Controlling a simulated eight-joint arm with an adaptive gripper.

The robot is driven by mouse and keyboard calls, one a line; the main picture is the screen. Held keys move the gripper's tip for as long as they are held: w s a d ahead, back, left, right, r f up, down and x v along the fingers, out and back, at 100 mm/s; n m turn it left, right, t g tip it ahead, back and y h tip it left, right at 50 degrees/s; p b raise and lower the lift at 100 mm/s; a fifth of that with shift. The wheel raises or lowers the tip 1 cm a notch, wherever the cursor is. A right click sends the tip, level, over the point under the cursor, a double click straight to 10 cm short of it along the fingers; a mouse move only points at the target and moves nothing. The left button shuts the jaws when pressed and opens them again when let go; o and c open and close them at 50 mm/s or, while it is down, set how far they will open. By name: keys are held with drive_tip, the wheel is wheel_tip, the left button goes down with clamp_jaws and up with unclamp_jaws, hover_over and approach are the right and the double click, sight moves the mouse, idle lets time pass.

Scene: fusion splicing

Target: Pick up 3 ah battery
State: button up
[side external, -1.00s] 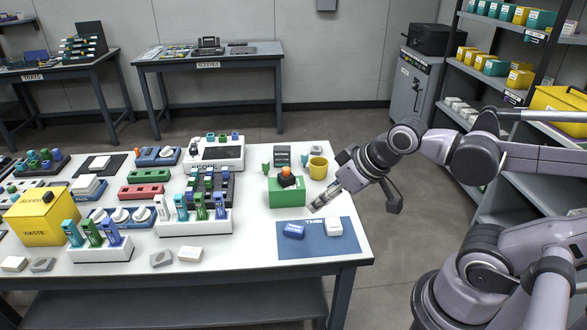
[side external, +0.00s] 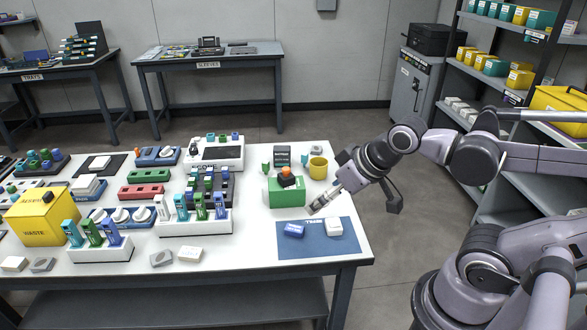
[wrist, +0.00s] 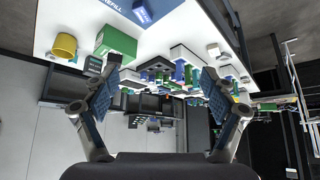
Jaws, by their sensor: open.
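My gripper (side external: 314,207) is open and empty, just above the right edge of the white bench, between the green box and the blue mat. In the wrist view, my open gripper (wrist: 160,88) shows nothing between its fingers. No label reading 3 Ah is legible. A blue block (side external: 293,230) and a white block (side external: 334,226) lie on the blue mat (side external: 312,248), in front of my gripper. The blue block also shows at the top of the wrist view (wrist: 143,12). I cannot tell which block is the 3 Ah battery.
A green box (side external: 284,194) with an orange-topped black item stands behind the mat. A yellow mug (side external: 318,168) is behind my gripper. White racks (side external: 193,224) with upright coloured pieces and a yellow waste bin (side external: 40,215) fill the left. Bare bench lies left of the mat.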

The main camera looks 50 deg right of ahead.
drive_tip(key=shift+r, duration=0.1)
drive_tip(key=w+d+r+m, duration=0.2)
drive_tip(key=w+d+r, duration=0.2)
drive_tip(key=w, duration=0.4)
drive_tip(key=m+g+h, duration=0.4)
drive_tip(key=m, duration=0.4)
hover_over(282, 155)
drive_tip(key=s+a, duration=0.1)
drive_tip(key=s, duration=0.1)
wheel_tip(282, 155, down, 12)
drive_tip(key=f, duration=0.1)
drive_tip(key=shift+y, duration=0.3)
drive_tip(key=x, duration=0.5)
drive_tip(key=shift+w, duration=0.2)
drive_tip(key=shift+a+x, duration=0.15)
drive_tip(key=shift+x, duration=1.25)
drive_tip(key=shift+a+x, duration=0.15)
drive_tip(key=shift+x, duration=1.25)
drive_tip(key=shift+f, duration=0.1)
